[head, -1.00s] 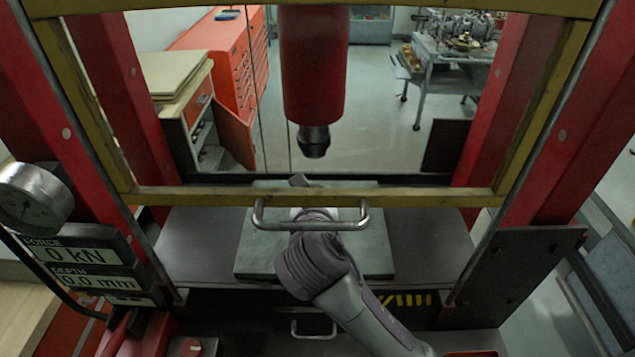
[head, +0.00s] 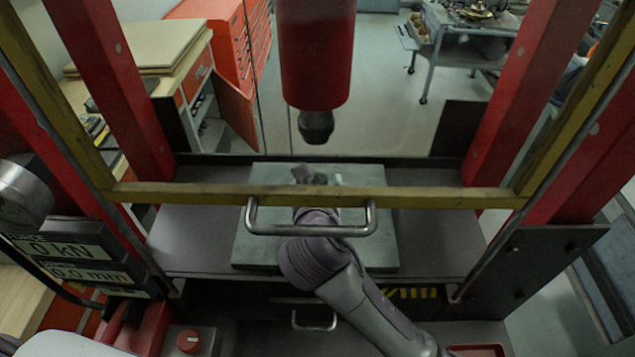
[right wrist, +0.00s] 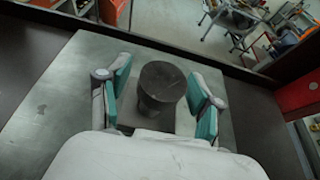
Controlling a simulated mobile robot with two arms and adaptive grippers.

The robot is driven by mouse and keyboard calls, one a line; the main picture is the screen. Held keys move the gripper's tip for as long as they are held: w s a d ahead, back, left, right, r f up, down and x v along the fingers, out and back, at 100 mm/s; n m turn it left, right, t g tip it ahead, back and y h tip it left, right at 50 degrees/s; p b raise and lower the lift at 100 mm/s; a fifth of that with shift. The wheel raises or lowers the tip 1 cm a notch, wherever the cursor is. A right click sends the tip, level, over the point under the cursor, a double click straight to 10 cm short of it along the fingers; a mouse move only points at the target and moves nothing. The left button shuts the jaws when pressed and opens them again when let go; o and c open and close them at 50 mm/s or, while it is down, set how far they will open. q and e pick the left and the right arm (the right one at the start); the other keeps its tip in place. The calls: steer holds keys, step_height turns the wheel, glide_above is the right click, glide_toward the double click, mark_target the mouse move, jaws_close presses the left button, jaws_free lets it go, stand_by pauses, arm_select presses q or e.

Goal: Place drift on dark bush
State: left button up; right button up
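My right gripper (right wrist: 159,82) is open. Its two teal-padded fingers stand on either side of a dark, round-topped piece that looks like the drift (right wrist: 161,80), with a gap on each side. The drift stands upright, wider at the top and narrower below. Under it is a dark flat-sided piece (right wrist: 130,117), partly hidden by my gripper; I cannot tell whether this is the dark bush. In the head view the drift (head: 320,179) shows small behind the yellow bar, between the fingertips. My left gripper is not in view.
The grey press plate (head: 255,258) lies under the red ram (head: 316,60), whose dark nose (head: 316,126) hangs above the drift. A yellow guard frame (head: 430,198) with a metal handle (head: 312,229) crosses in front of my right arm. Red posts (head: 120,90) flank the opening.

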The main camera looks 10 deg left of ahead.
steer(key=shift+s, duration=0.1)
steer(key=shift+r, duration=0.2)
steer(key=shift+s+r, duration=0.15)
steer(key=shift+s, duration=0.2)
arm_select(q)
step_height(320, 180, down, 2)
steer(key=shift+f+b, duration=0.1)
steer(key=shift+b, duration=0.95)
arm_select(e)
steer(key=v, duration=0.6)
steer(key=shift+s+r, duration=0.2)
steer(key=shift+s, duration=0.15)
steer(key=shift+d, duration=0.15)
